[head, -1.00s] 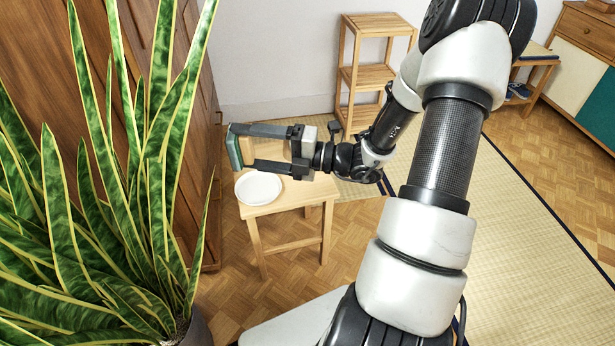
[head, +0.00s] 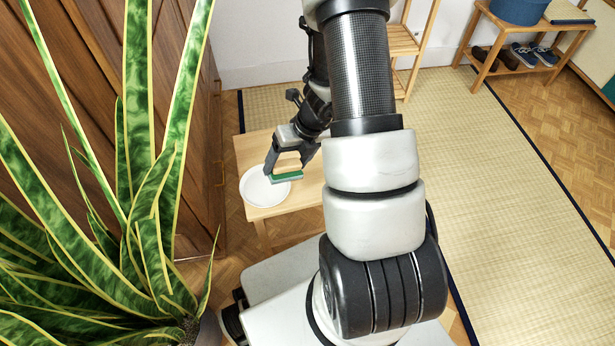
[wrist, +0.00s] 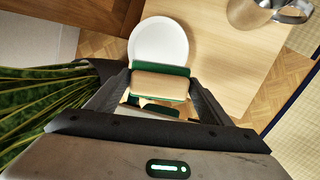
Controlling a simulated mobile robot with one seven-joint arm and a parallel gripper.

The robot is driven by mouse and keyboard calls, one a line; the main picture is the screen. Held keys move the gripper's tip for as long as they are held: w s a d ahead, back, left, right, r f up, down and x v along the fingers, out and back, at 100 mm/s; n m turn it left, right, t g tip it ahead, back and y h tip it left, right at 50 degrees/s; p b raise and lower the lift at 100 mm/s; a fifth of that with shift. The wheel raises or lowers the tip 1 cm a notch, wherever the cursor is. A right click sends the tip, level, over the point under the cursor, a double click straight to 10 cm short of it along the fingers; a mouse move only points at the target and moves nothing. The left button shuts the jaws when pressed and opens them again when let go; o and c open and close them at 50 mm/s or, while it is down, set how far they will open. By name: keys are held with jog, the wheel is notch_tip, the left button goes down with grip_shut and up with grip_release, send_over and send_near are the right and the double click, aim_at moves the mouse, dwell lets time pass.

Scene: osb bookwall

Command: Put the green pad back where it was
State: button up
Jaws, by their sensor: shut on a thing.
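The green pad (head: 286,178) is between the fingers of my gripper (head: 284,174). In the wrist view the pad (wrist: 160,86) shows a tan face with green along its edges, and the gripper (wrist: 160,80) is shut on it from both sides. The gripper points down towards a small light-wood table (head: 305,195). The pad appears over the right part of a round white plate (head: 258,190) there. I cannot tell whether the pad touches the plate or the table. The plate also shows in the wrist view (wrist: 158,38), just beyond the pad.
A metal mug (wrist: 252,12) stands on the table in the wrist view. A tall leafy plant (head: 110,200) fills the left side, near a dark wooden cabinet (head: 80,60). A bench with shoes (head: 540,50) stands at the back right. The mat (head: 490,170) is clear.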

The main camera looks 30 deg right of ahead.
jog(key=w+d+n+h, duration=0.1)
jog(key=d+n+h, duration=0.15)
jog(key=d, duration=0.45)
jog(key=shift+m+h, duration=0.35)
jog(key=shift+h, duration=0.1)
jog(key=shift+w+f+b, duration=0.2)
jog(key=shift+f+b, duration=2.2)
jog(key=shift+f, duration=2.3)
jog(key=shift+f+b, duration=0.6)
jog(key=shift+f, duration=0.05)
jog(key=o, duration=0.9)
jog(key=shift+r, duration=0.15)
